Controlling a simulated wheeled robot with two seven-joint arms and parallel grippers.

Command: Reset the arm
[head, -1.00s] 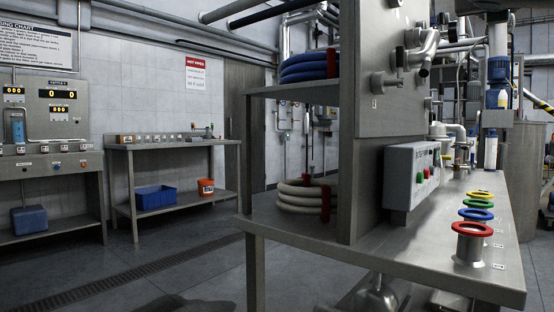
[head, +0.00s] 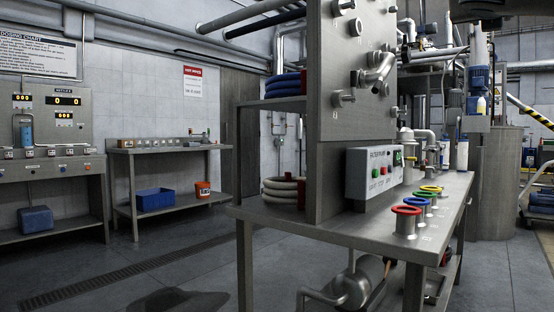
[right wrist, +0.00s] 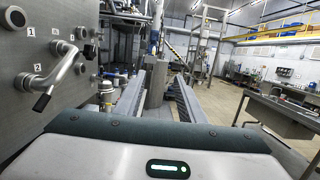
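My right gripper (right wrist: 157,72) shows in the right wrist view, with its two long grey fingers apart. The gap between them looks empty, and the fingers point away over the floor area. A steel panel with a black-handled valve (right wrist: 47,82) stands to the left of the fingers, apart from them. My left gripper is in neither view. The right gripper is not seen in the head view. The steel bench (head: 345,232) stands right of centre there, carrying a grey control box (head: 373,174) and a row of colour-ringed ports, the nearest a red ring (head: 406,210).
A side table (head: 165,147) with a blue bin (head: 155,199) and an orange bucket (head: 202,190) stands along the back wall. A dosing station (head: 50,165) is at the far left. A drain channel (head: 110,278) crosses the open floor. A steel table (right wrist: 285,112) stands at right in the wrist view.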

